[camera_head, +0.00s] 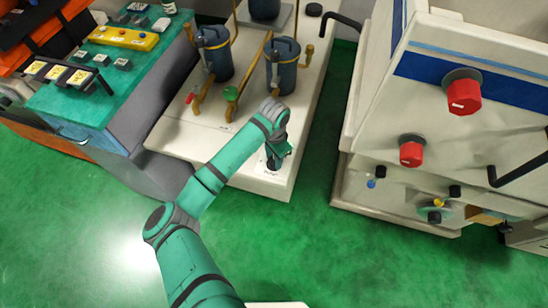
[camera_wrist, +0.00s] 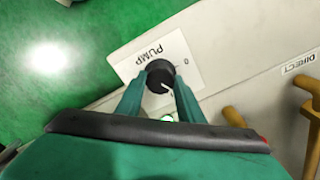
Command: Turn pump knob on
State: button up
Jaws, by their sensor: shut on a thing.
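The pump knob (camera_wrist: 160,74) is a small black round knob with a white pointer line. It sits on a white label plate (camera_wrist: 184,57) marked PUMP, with small marks beside the knob. In the wrist view the pointer is near the mark on the gripper's side of the knob. My gripper (camera_wrist: 158,90) has its two green fingers closed on either side of the knob. In the head view my gripper (camera_head: 277,160) is low over the front right corner of the white machine base, and the knob is mostly hidden under it.
Blue-grey canisters (camera_head: 283,66) with brass pipes stand behind my gripper on the white base (camera_head: 222,155). A white cabinet (camera_head: 425,130) with red knobs stands at the right. Green floor (camera_head: 310,225) lies open in front.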

jog(key=m, duration=0.5)
dwell(0.6)
jog(key=o, duration=1.1)
jog(key=shift+c, duration=0.2)
jog(key=shift+r, duration=0.1)
notch_tip(320, 180, up, 11)
jog(key=shift+f, duration=0.2)
